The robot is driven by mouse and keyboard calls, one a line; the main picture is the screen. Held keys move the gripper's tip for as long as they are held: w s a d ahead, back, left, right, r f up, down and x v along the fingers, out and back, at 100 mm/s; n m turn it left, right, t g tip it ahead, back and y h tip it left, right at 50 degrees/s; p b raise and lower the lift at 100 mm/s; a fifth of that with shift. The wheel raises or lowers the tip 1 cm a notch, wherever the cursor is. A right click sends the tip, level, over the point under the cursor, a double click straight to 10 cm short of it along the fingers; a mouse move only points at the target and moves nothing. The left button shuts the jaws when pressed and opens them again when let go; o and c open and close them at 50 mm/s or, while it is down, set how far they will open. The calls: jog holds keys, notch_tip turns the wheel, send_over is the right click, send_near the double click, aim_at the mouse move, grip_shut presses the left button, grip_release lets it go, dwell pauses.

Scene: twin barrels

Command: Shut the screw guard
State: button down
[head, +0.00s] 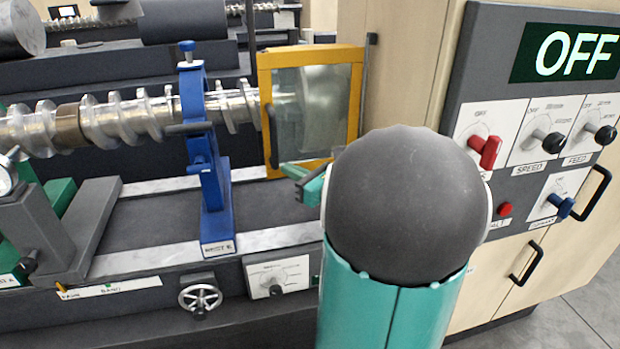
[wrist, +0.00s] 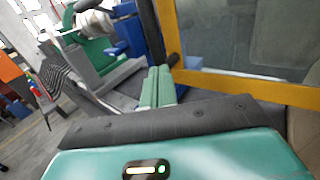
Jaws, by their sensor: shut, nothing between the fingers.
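The screw guard (head: 312,112) is a clear panel in a yellow frame, upright at the right end of the ribbed metal screw (head: 125,115). A dark vertical handle (head: 270,135) is on its left edge, and a grey post stands at its right edge. The screw's right end shows blurred through the panel; how far the guard is swung I cannot tell. My gripper (head: 283,170) is shut and empty at the guard's lower left, by the handle's lower end. In the wrist view, the fingers (wrist: 158,76) lie together just left of the yellow frame (wrist: 240,84); contact is unclear.
A blue screw support (head: 208,150) stands just left of the guard. A grey bed with metal rails (head: 265,238) runs below. A control panel (head: 550,120) with knobs and an OFF display is at the right. My arm hides part of the bed and cabinet.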

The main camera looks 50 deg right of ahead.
jog(key=shift+w, duration=0.6)
jog(key=shift+w+d+r, duration=0.15)
jog(key=shift+w, duration=0.85)
